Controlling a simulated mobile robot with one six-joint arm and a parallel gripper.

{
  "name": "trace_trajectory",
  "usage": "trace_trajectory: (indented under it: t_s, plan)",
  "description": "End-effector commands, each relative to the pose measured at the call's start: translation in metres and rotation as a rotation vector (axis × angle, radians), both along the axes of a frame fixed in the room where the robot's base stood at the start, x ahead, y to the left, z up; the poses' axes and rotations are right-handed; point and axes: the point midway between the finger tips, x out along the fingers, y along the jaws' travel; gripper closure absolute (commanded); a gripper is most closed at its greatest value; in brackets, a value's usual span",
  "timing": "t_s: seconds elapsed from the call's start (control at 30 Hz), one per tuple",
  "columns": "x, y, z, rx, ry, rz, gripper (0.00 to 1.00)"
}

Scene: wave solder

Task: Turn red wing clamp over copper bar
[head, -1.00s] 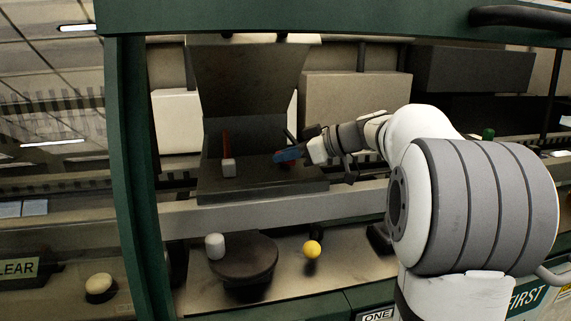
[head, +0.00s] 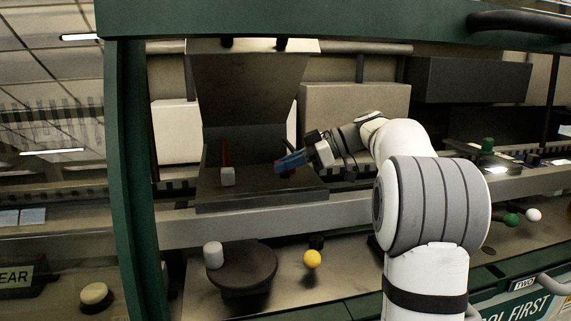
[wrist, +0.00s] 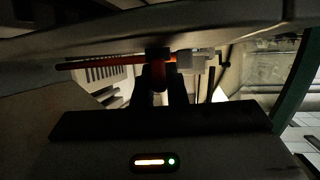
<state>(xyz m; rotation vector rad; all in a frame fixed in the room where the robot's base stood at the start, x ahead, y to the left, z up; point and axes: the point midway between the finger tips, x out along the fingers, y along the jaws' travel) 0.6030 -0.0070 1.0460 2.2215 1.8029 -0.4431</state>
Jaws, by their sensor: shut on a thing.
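My gripper (head: 288,163), with blue fingers in the head view, is at the right part of a dark fixture plate (head: 260,192). It is shut on a small red part, which I take to be the red wing clamp (head: 287,173); the fingers hide most of it. In the wrist view the red part (wrist: 159,80) shows between the dark fingers. I cannot make out the copper bar for certain.
A dark panel (head: 250,90) rises behind the plate. Below are a white cylinder (head: 213,254), a round dark disc (head: 245,266) and a yellow ball (head: 312,258). A green frame post (head: 132,180) stands at the left, and a green beam crosses the top.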

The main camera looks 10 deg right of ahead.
Motion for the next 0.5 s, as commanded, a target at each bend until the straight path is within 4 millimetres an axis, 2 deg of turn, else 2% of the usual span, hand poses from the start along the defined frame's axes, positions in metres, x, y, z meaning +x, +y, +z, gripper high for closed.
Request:
trace_trajectory:
  t_s: [0.13, 0.17, 0.2, 0.4, 0.5]
  plan:
    - [0.0, -0.0004, -0.0005, -0.001, 0.001, -0.001, 1.0]
    - [0.0, -0.0004, -0.0004, -0.001, 0.001, -0.001, 0.87]
    - [0.0, -0.0004, -0.0004, -0.001, 0.001, -0.001, 0.84]
    - [0.0001, -0.0002, -0.0001, 0.0, 0.0, -0.001, 0.68]
    - [0.0001, -0.0001, -0.0001, 0.0, 0.0, -0.001, 0.66]
